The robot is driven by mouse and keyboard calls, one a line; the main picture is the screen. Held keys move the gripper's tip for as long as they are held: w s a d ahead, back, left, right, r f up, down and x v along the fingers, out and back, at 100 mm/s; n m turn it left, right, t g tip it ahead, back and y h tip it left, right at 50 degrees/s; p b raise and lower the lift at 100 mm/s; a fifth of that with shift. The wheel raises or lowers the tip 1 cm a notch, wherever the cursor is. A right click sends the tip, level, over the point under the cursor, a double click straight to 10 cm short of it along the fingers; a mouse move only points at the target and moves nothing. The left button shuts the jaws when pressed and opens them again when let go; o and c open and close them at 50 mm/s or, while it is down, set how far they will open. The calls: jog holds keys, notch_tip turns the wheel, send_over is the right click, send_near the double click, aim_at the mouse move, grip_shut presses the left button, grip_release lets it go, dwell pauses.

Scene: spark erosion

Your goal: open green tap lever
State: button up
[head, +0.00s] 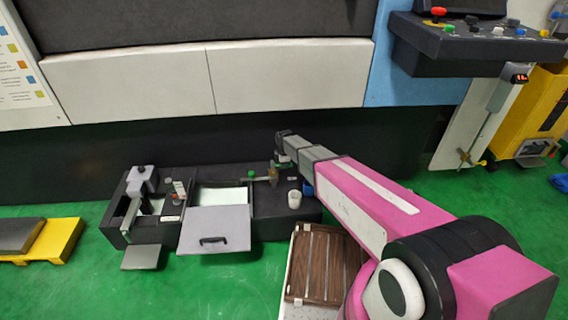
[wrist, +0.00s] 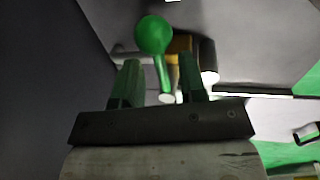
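The green tap lever shows in the wrist view as a round green knob (wrist: 153,35) on a thin green stem. Behind it is a brassy tap body (wrist: 181,46), with a dark cylinder beside it. My gripper (wrist: 159,60) is open, its two fingers apart. The stem appears between the fingers, and the knob lies beyond the fingertips. I cannot tell whether either finger touches the stem. In the head view, the end of my arm is over the right part of the low black bench (head: 257,208), by the tap pipe.
A white cup (head: 294,199) and a blue cup (head: 308,190) stand close to the right of the tap. A grey panel with a black handle (head: 213,240) is at the bench's front. Green floor is free at front left.

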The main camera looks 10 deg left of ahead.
jog(key=shift+f, duration=0.1)
grip_shut()
